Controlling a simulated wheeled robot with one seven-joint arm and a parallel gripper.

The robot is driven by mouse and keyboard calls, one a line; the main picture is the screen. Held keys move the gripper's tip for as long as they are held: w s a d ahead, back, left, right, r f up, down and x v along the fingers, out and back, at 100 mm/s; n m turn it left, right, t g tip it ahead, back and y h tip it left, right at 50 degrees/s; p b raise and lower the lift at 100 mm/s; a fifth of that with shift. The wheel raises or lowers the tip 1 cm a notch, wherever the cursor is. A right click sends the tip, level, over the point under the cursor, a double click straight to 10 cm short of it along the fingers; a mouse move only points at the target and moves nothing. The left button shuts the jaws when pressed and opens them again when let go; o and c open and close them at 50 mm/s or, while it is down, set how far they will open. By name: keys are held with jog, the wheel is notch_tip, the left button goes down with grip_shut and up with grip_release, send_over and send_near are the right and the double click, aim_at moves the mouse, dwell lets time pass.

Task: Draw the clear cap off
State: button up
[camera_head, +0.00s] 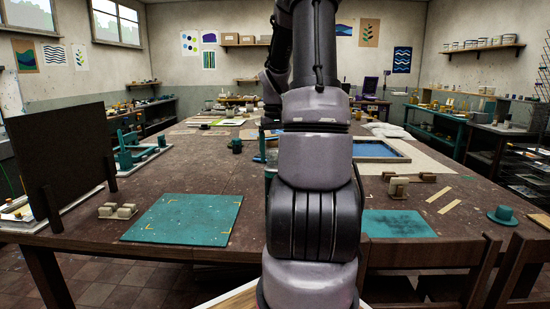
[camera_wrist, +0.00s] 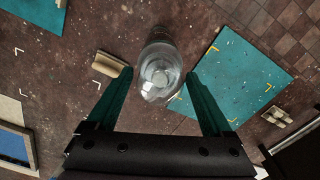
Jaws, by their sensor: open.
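A clear, rounded, see-through piece (camera_wrist: 160,62), which looks like the clear cap, stands on the brown table in the wrist view. A paler round spot shows on its near end. I cannot tell where the cap ends and what is under it begins. My gripper (camera_wrist: 158,76) is open, with one teal finger to the left of the clear piece and one to the right. Gaps show on both sides, and nothing is held. In the head view my own arm hides the clear piece and most of the gripper.
A teal mat (camera_head: 185,218) lies left of my arm and another teal mat (camera_head: 398,223) lies right. A wooden block (camera_wrist: 98,64) stands left of the clear piece. A dark upright screen (camera_head: 62,150) stands at the left. A blue framed tray (camera_head: 375,150) lies farther back.

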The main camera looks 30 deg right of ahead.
aim_at(275, 150)
jog(key=c, duration=1.3)
jog(key=shift+r, duration=0.25)
jog(key=shift+r, duration=3.05)
